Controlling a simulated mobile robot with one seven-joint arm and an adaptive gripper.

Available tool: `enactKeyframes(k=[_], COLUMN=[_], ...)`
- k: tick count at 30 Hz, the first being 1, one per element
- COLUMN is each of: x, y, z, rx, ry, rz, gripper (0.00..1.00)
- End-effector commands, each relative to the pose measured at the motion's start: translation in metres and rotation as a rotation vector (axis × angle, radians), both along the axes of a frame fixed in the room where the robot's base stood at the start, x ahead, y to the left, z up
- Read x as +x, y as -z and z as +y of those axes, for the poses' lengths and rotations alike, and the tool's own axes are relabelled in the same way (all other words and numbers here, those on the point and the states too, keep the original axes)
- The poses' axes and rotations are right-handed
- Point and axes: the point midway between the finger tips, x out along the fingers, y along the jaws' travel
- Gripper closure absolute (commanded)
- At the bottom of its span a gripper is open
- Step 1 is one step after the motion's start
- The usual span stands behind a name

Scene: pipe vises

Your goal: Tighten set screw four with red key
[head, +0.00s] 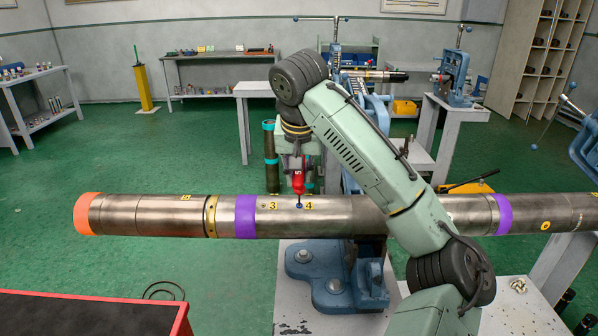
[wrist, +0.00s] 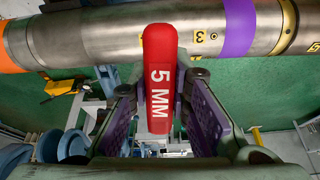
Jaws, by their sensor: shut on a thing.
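The red key (head: 298,183) is upright above the long steel pipe (head: 150,216). Its shaft points down and its tip appears to be at set screw four (head: 299,205), a small blue spot beside the yellow label 4 (head: 309,205). Whether the tip is seated cannot be told. My gripper (head: 297,168) is shut on the key's handle. In the wrist view the red handle (wrist: 160,75), marked 5 MM, is between the purple-padded fingers of my gripper (wrist: 168,85). There the handle hides the key's tip and set screw four.
Label 3 (head: 272,205) and a purple band (head: 245,216) are left of the key. A blue vise (head: 335,280) stands under the pipe. My forearm crosses the pipe to the right. A red-edged table (head: 90,312) is at front left.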

Motion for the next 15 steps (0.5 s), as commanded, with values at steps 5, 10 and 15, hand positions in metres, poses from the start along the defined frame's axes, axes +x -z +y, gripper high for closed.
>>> enactKeyframes(k=[5,10,15], x=[0.0006,0.0016,0.0026], y=[0.0011,0.0037,0.0062], z=[0.0001,0.0001,0.0001], rx=[0.000,0.001,0.002], ry=[0.001,0.001,0.001], rz=[0.000,0.000,0.000], gripper=[1.00,1.00,1.00])
